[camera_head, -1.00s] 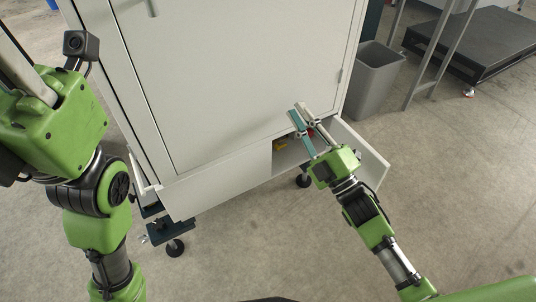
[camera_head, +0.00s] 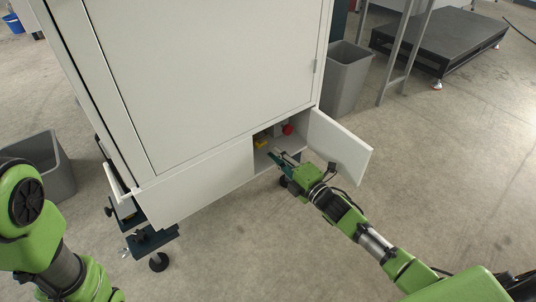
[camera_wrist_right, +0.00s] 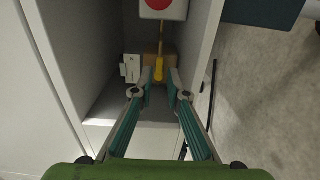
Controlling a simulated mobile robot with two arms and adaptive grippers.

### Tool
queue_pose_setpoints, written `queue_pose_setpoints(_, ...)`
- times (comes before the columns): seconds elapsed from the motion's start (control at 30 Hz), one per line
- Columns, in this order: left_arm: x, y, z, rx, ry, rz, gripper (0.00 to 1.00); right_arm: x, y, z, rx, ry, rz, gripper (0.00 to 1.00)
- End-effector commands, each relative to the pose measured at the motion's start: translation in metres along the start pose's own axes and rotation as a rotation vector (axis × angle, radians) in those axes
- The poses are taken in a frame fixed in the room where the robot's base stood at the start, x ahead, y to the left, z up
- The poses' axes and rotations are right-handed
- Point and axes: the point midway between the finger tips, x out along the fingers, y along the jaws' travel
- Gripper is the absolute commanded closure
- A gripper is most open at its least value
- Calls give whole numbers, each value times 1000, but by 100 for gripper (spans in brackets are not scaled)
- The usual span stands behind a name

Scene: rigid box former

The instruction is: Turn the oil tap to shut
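The oil tap shows in the right wrist view as a yellow lever (camera_wrist_right: 159,70) in front of a brownish block inside an open cabinet compartment. In the head view a small yellow part (camera_head: 261,143) shows in that compartment; I cannot tell if it is the same lever. My right gripper (camera_wrist_right: 160,92) is open, its two fingers apart and pointing into the compartment. The lever lies ahead, roughly in line with the gap between the fingertips; contact is not clear. In the head view the right gripper (camera_head: 284,158) is at the compartment opening. My left gripper is out of view.
A red round knob on a white box (camera_wrist_right: 163,9) is in the compartment, also in the head view (camera_head: 287,129). A small white box (camera_wrist_right: 130,68) sits left of the lever. The open door (camera_head: 340,148) stands close to my right gripper. Compartment walls flank the fingers.

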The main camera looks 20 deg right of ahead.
Motion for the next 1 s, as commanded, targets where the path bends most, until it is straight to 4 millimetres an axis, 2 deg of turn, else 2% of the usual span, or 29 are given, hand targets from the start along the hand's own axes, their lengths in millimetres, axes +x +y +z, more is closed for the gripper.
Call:
queue_pose_setpoints(0.03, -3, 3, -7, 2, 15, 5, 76, 10, -4, 0, -1, 0, 2, 85)
queue_pose_setpoints(0.1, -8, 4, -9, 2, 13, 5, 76, 19, -3, 0, 0, 0, 2, 85)
queue_pose_setpoints(0.3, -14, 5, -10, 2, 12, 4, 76, 35, -1, 0, 1, 0, 0, 85)
queue_pose_setpoints(0.6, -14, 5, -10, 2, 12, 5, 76, 37, 0, 0, 1, 0, -1, 85)
queue_pose_setpoints(0.63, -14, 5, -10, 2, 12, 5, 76, 37, 0, 0, 1, 0, -1, 88)
queue_pose_setpoints(0.7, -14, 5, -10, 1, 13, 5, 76, 37, 0, 0, 1, 0, -1, 100)
queue_pose_setpoints(1.0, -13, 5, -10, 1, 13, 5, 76, 37, 1, 0, -9, 0, -1, 100)
